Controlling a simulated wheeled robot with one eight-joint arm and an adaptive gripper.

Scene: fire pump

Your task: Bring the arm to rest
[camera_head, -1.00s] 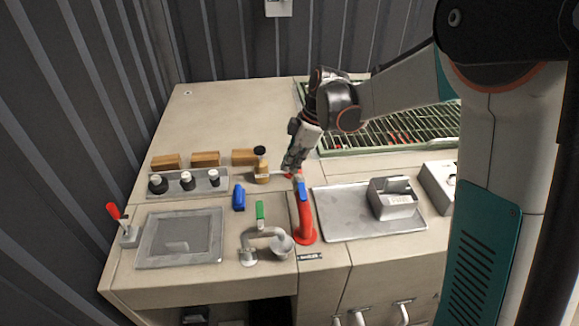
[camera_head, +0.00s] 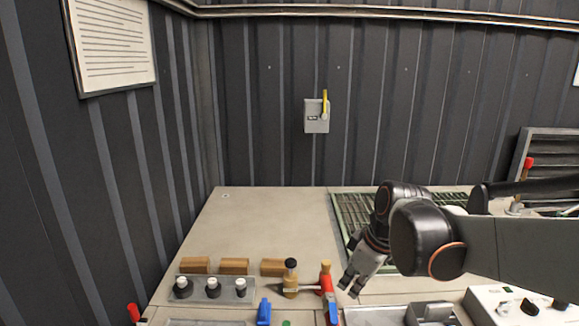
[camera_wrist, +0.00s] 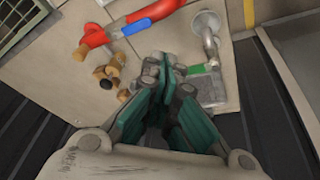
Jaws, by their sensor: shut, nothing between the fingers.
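My gripper (camera_head: 349,284) hangs from my arm at the right of the head view, pointing down over the bench (camera_head: 255,231). In the wrist view my gripper (camera_wrist: 166,65) shows teal fingers drawn together with nothing between them. A red pipe with a blue lever (camera_head: 328,286) stands just left of the gripper in the head view. The same red pipe (camera_wrist: 97,38) shows at the upper left of the wrist view. The gripper looks apart from it, but the exact gap is hard to tell.
Several knobs (camera_head: 212,287), wooden blocks (camera_head: 234,266) and a brass valve (camera_head: 291,282) stand on the bench left of the gripper. A green grating (camera_head: 350,212) lies behind my arm. A grey switch box with a yellow lever (camera_head: 316,117) is on the back wall. The bench's back left is clear.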

